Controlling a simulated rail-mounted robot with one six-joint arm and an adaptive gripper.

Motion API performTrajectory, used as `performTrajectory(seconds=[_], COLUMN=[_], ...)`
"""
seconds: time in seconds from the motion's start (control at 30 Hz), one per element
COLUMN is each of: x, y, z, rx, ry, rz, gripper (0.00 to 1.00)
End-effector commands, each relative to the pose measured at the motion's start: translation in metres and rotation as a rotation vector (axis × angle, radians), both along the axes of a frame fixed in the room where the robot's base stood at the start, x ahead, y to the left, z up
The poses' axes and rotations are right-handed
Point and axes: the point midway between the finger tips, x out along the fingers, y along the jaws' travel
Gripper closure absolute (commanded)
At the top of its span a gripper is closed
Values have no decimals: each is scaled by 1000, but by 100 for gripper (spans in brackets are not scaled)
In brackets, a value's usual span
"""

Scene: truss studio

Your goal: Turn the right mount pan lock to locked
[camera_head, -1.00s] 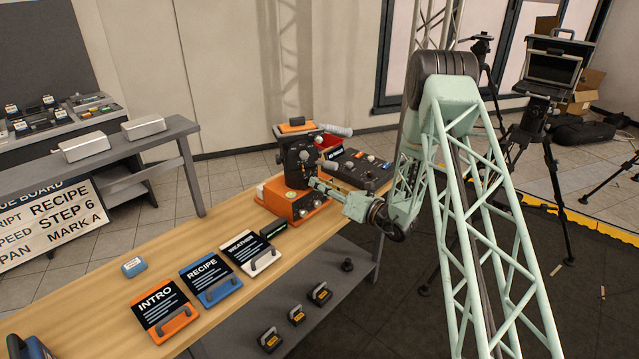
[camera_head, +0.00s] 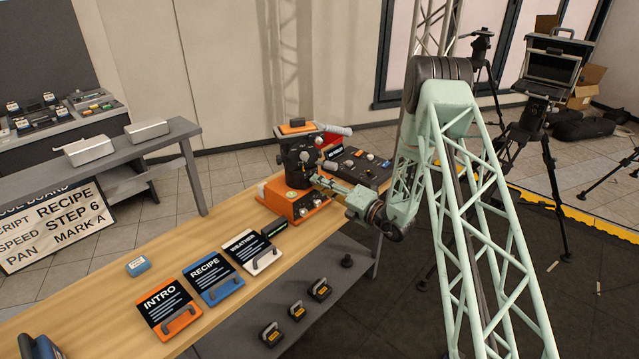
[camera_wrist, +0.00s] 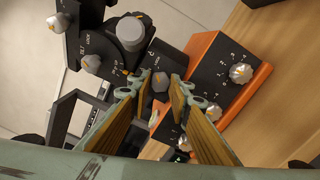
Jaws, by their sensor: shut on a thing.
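The mount, a black pan-tilt head (camera_head: 297,160) on an orange base (camera_head: 283,202), stands at the far end of the wooden table. It also shows in the wrist view (camera_wrist: 95,42). Several grey knobs with orange marks are on it. A small grey knob (camera_wrist: 160,82) low on the black head sits between my fingertips. I take it for the pan lock; its lettering is too small to read. My gripper (camera_wrist: 157,80) is shut on this knob, one finger on each side. In the head view my gripper (camera_head: 322,178) reaches the mount from the right, and the knob is hidden.
A dark control box (camera_head: 358,168) stands just behind the mount. Intro (camera_head: 168,304), recipe (camera_head: 213,275) and weather (camera_head: 252,250) cards lie nearer on the table. The orange base's knob panel (camera_wrist: 233,75) is close to my right finger in the wrist view.

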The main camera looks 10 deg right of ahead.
Motion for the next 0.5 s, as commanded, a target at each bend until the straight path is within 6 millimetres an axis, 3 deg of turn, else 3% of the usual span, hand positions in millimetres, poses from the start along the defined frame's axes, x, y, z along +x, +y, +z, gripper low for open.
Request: performTrajectory(seconds=[0.5], x=[0], y=[0], z=[-1], rx=[54], ry=[40], rz=[1], gripper=[92])
